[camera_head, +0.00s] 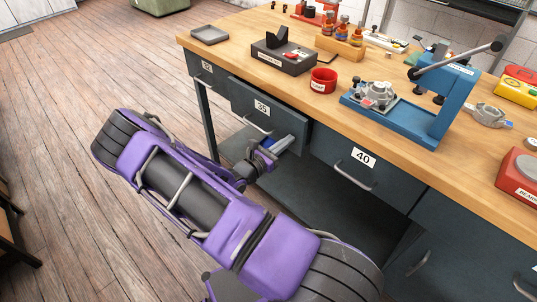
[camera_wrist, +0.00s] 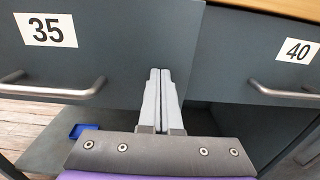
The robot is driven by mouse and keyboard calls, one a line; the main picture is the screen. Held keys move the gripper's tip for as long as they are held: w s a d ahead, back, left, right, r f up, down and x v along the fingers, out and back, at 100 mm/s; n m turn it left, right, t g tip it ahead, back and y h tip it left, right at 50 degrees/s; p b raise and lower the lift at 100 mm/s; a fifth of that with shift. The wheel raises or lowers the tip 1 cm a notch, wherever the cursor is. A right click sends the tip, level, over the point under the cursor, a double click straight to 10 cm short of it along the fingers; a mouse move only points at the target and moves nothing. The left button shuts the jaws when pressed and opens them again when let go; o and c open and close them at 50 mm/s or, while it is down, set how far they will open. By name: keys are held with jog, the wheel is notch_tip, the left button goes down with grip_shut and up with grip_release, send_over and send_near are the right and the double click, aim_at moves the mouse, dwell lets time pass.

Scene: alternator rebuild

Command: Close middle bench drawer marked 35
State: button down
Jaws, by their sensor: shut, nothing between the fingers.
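The middle drawer marked 35 (camera_head: 270,104) is a dark grey bench drawer with a bar handle. Its front stands out past the neighbouring drawer, so it is partly open. It also fills the left of the wrist view (camera_wrist: 120,45). My gripper (camera_wrist: 158,72) is shut and empty, its pale grey fingers side by side. The fingertips are in front of the lower right part of the drawer face, right of its handle (camera_wrist: 55,91). I cannot tell whether they touch it.
Drawer 40 (camera_head: 372,165) is to the right, with a protruding handle, also in the wrist view (camera_wrist: 270,50). Drawer 32 (camera_head: 201,70) is to the left. A lower shelf (camera_head: 330,190) lies beneath. The wooden benchtop (camera_head: 235,50) carries tools and parts.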

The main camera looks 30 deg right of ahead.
aim_at(295, 134)
jog(key=x, duration=0.3)
jog(key=shift+w+d, duration=0.1)
jog(key=shift+d, duration=0.25)
jog(key=shift+w+d+r, duration=0.1)
jog(key=shift+w+d, duration=0.05)
jog(key=shift+d, duration=0.1)
jog(key=shift+r, duration=0.1)
